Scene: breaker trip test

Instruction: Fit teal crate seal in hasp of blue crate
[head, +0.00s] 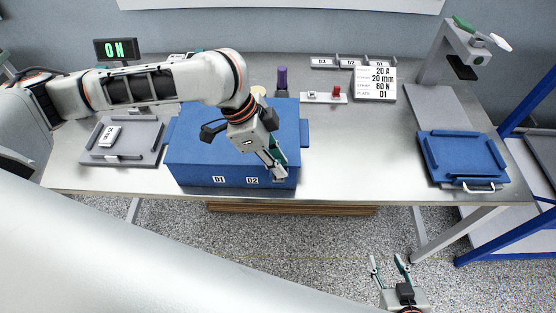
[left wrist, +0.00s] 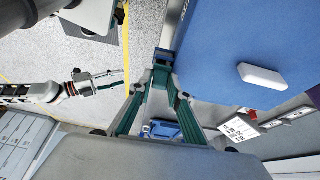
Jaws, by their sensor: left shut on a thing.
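The blue crate (head: 205,145) stands at the front edge of the table, with labels D1 and D2 on its front. It also fills the upper right of the left wrist view (left wrist: 240,40). My left gripper (head: 277,172) is at the crate's front right, by a third label that it partly covers. In the left wrist view a dark blue hasp-like fitting (left wrist: 164,57) juts from the crate edge just past the fingertips. My left gripper is shut on a small teal piece, the crate seal (left wrist: 162,74); contact with the hasp is unclear. My right gripper (head: 389,266) is open and empty, low in front of the table.
A grey tray (head: 92,155) is at left and a blue tray (head: 463,158) at right. Behind the crate stand a purple-topped object (head: 282,78), a small plate with a red knob (head: 337,91) and a white sign (head: 375,84). Bare table lies right of the crate.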

